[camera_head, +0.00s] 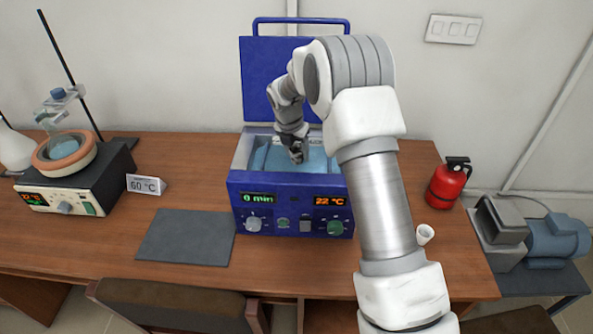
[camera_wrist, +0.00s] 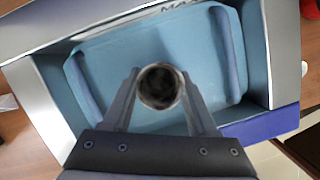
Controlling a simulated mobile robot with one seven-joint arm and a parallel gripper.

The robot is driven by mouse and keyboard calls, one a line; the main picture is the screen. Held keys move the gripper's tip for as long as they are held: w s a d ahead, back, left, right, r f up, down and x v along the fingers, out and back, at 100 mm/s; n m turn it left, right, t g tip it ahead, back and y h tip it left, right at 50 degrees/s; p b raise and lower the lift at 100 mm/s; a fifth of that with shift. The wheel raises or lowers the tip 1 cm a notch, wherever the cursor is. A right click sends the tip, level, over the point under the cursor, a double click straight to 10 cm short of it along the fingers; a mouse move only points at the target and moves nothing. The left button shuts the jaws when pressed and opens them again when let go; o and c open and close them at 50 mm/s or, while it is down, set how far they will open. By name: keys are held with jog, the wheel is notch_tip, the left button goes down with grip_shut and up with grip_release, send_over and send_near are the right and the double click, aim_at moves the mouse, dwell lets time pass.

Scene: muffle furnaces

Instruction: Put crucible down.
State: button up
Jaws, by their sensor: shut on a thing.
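My gripper (camera_head: 298,157) reaches down over the open top of a blue box-shaped device (camera_head: 290,185) with a light-blue inside. In the wrist view my gripper (camera_wrist: 162,92) is shut on the crucible (camera_wrist: 142,88), a small round cup with a dark inside seen from above. It is over the light-blue interior (camera_wrist: 150,50), which has a darker bar along each side. I cannot tell whether the crucible touches the bottom. In the head view the crucible is hidden or too small to make out.
The device's blue lid (camera_head: 262,80) stands raised behind. Its front displays read 0 min and 22 °C. A grey mat (camera_head: 187,237), a 60 °C sign (camera_head: 147,184) and a heater (camera_head: 75,190) are left. A white cup (camera_head: 425,234) and a red extinguisher (camera_head: 447,185) are right.

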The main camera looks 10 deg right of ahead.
aim_at(296, 163)
jog(key=shift+f, duration=3.2)
jog(key=shift+f, duration=0.15)
jog(key=o, duration=1.3)
